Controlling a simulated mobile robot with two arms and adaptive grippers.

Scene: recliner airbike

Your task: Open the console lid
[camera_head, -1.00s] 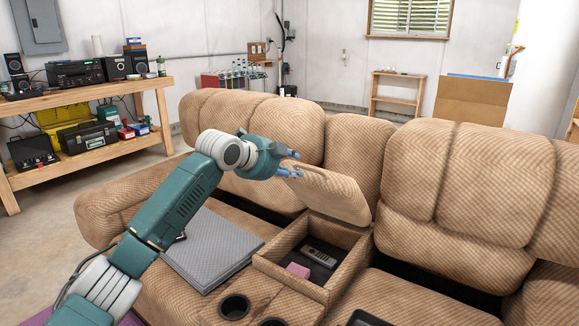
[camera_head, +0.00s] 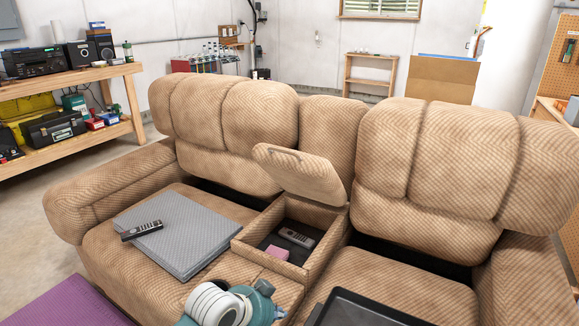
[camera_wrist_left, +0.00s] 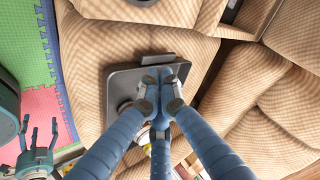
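The console lid (camera_head: 298,176) stands raised and tilted above its box, its hinged end at the seat back. A handle slot shows along its upper edge. The open console box (camera_head: 289,266) holds a remote (camera_head: 297,237) and a pink block (camera_head: 277,252). No gripper touches the lid. My left wrist shows low in the head view, in front of the console; its fingertips are hidden there. In the left wrist view my left gripper (camera_wrist_left: 162,78) is above the black tray, its fingertips close together. My right gripper (camera_wrist_left: 39,134) is at the lower left, fingers spread and empty.
A black tray (camera_head: 340,301) lies on the right seat; it also shows in the wrist view (camera_wrist_left: 118,82). A grey folded pad (camera_head: 190,235) with a remote (camera_head: 142,230) lies on the left seat. A workbench (camera_head: 100,80) stands at the back left.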

